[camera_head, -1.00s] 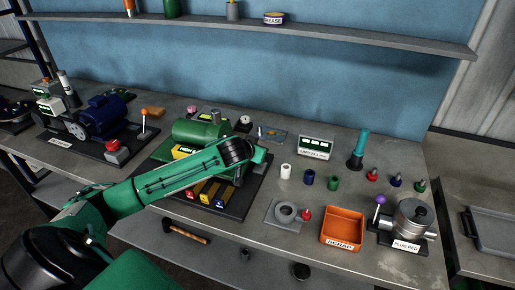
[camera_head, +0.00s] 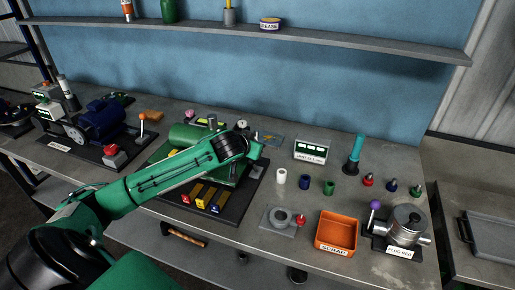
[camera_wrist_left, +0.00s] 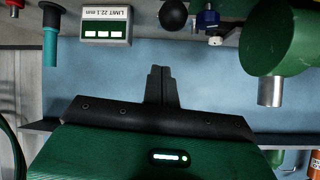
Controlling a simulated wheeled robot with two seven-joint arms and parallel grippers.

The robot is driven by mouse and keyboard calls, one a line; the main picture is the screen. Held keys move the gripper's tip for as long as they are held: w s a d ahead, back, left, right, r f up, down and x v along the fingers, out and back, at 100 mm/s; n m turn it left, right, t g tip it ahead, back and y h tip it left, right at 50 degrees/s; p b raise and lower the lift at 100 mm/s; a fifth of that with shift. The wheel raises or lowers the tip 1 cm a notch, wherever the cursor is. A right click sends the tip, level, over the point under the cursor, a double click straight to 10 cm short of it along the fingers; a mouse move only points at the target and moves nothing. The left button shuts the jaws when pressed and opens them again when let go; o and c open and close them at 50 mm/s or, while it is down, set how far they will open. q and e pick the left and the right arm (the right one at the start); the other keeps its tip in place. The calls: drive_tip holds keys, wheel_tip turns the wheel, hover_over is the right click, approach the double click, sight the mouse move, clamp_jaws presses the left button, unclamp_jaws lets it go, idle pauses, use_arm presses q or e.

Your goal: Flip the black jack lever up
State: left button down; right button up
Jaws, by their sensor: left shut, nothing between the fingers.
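A black ball knob (camera_wrist_left: 173,15) shows at the top of the left wrist view and may belong to the black jack lever; its shaft is not clearly visible. My left gripper (camera_wrist_left: 160,75) is shut and empty, apart from the knob in that picture. In the head view my green arm reaches over the green machine (camera_head: 190,136), hiding part of it, and I cannot make out the lever there. The machine's green cylinder (camera_wrist_left: 285,35) is at the upper right of the wrist view. My right gripper is not in view.
A limit display (camera_head: 311,152) stands right of the machine, with a teal-handled tool (camera_head: 356,150) beyond it. Coloured pedals (camera_head: 201,204) lie at the machine's front. An orange scrap bin (camera_head: 336,246) sits near the bench's front edge. A shelf (camera_head: 350,40) runs along the back wall.

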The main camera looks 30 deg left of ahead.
use_arm(q)
drive_tip(key=a+b+v, duration=0.1)
drive_tip(key=v, duration=0.5)
drive_tip(key=shift+s+d, duration=0.25)
drive_tip(key=shift+d, duration=0.1)
drive_tip(key=shift+d+f, duration=0.1)
drive_tip(key=shift+f, duration=0.15)
